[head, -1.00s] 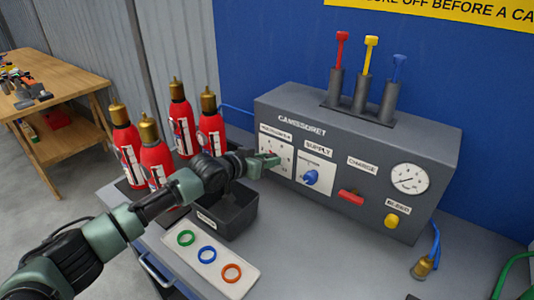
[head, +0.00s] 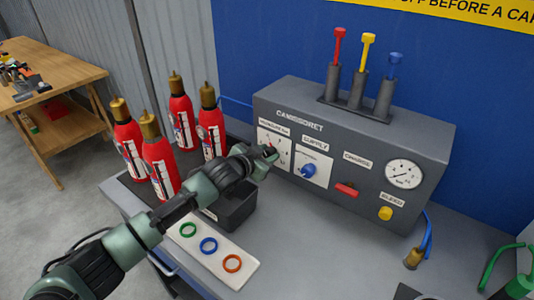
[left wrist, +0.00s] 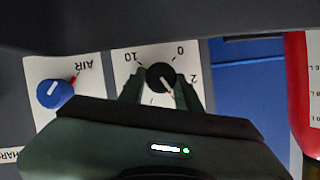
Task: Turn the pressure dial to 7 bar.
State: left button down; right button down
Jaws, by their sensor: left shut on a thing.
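The pressure dial is a black round knob (left wrist: 160,76) on a white scale plate, upside down in the left wrist view. In the head view my left gripper (head: 268,153) is at the dial's scale plate (head: 275,138) and hides most of the knob. The lower scale is hidden by my gripper. My right gripper is not in view.
Right of the dial are a blue supply knob (head: 308,170), a red charge lever (head: 346,189), a round gauge (head: 404,173) and a yellow button (head: 386,213). Several red extinguishers (head: 160,168) stand left. A dark bin (head: 232,211) and a ring tray (head: 245,268) lie below my arm.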

pick_arm(q)
jog(key=c, duration=1)
grip_release()
jog(key=shift+s+a, duration=0.1)
jog(key=v, duration=0.7)
jog(key=shift+s+b, duration=0.25)
jog(key=shift+b, duration=0.1)
jog(key=shift+a+r, duration=0.1)
